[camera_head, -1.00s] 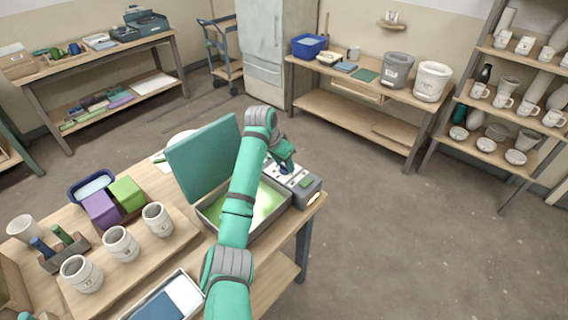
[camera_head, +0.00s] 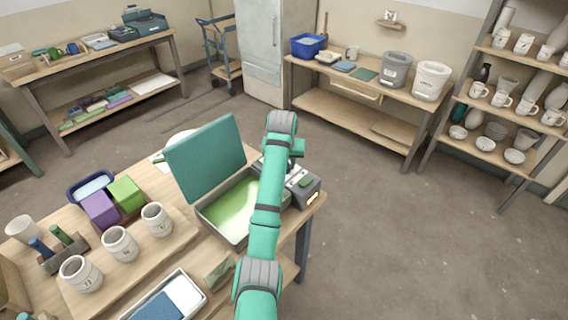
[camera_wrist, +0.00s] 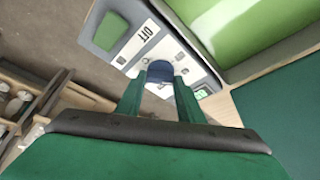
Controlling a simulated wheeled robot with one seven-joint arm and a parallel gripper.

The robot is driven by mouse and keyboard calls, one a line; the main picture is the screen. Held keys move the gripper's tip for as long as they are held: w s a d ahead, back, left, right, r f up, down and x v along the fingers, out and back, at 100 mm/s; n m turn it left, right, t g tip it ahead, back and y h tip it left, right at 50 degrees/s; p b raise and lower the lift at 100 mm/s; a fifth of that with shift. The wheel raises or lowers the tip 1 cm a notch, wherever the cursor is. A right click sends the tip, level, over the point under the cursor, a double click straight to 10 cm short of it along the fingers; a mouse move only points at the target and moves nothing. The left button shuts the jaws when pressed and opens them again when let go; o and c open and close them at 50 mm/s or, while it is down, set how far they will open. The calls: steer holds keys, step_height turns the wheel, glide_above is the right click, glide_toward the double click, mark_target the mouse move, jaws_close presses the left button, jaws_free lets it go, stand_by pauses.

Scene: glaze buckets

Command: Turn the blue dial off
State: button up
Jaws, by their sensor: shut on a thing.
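The blue dial (camera_wrist: 160,70) sits on a pale panel between my fingertips in the wrist view. My gripper (camera_wrist: 159,78) is shut on it, one green finger on each side. The panel (camera_wrist: 122,42) has an "OFF" label (camera_wrist: 141,30), seen turned over, and a green button (camera_wrist: 110,31). In the head view the grey control unit (camera_head: 312,192) stands at the table's right corner, beside an open box (camera_head: 213,221) with a bright green inside and a raised teal lid (camera_head: 205,158). There my arm hides the dial and my fingertips.
White mugs (camera_head: 120,243), a purple block (camera_head: 101,209) and a green block (camera_head: 126,191) stand on the table's left. A tray (camera_head: 166,304) lies in front. The floor right of the table is clear, with a shelf rack (camera_head: 501,110) beyond.

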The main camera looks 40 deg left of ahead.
steer(key=n, duration=0.2)
steer(key=n+g+y, duration=0.1)
steer(key=n, duration=0.2)
steer(key=shift+w+d+r+n+y, duration=0.1)
steer(key=shift+w+d+n+y, duration=0.1)
steer(key=shift+w+n+y, duration=0.1)
steer(key=n+g, duration=0.2)
steer(key=n, duration=0.2)
steer(key=shift+n+y, duration=0.3)
steer(key=shift+n, duration=0.1)
steer(key=shift+a+n, duration=0.1)
steer(key=shift+n, duration=0.2)
steer(key=o, duration=1.1)
steer(key=shift+c, duration=0.2)
steer(key=v, duration=1)
steer(key=shift+w+r, duration=0.25)
steer(key=shift+r, duration=0.1)
steer(key=shift+f, duration=0.1)
